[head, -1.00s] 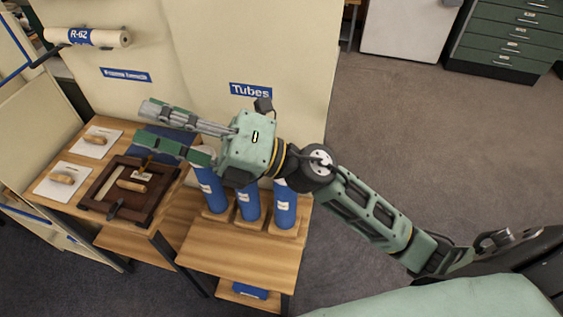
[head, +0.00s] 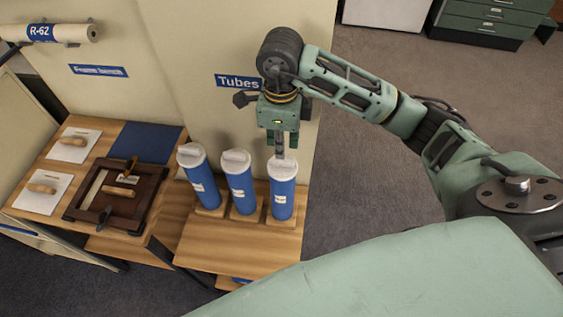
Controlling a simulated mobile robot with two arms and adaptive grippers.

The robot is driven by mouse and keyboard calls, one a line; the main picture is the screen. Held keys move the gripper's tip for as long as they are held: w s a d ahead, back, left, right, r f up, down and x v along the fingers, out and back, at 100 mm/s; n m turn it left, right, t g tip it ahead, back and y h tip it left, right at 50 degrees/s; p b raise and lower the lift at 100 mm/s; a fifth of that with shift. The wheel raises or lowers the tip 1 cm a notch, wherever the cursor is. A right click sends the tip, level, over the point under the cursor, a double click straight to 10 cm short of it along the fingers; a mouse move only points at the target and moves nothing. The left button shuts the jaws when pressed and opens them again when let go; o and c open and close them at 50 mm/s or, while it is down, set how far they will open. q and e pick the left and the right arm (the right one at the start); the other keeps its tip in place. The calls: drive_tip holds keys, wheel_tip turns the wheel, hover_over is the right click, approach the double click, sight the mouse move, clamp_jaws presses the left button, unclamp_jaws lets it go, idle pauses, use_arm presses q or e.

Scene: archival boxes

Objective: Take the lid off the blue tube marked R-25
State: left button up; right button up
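Three blue tubes with white lids stand in a row on a wooden table: the left tube (head: 203,186), the middle tube (head: 240,190) and the right tube (head: 283,203). Each has a small white label too small to read, so I cannot tell which is R-25. My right gripper (head: 281,150) points down directly over the white lid (head: 283,167) of the right tube. Its fingertips overlap the lid's back edge in the picture; whether they touch it, and how far apart they are, I cannot tell. My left gripper is out of view.
The tubes stand in wooden bases on the tube table (head: 230,258), below a blue "Tubes" sign (head: 238,82). A dark wooden frame (head: 115,195), a blue board (head: 146,142) and two white boards with wooden handles lie on the left table. The table's front is clear.

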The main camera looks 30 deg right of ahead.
sight(283, 165)
wheel_tip(283, 165, down, 5)
drive_tip(key=shift+s+d+f+p, duration=0.15)
drive_tip(key=shift+p, duration=1.05)
drive_tip(key=shift+f, duration=0.3)
drive_tip(key=shift+c, duration=0.6)
clamp_jaws()
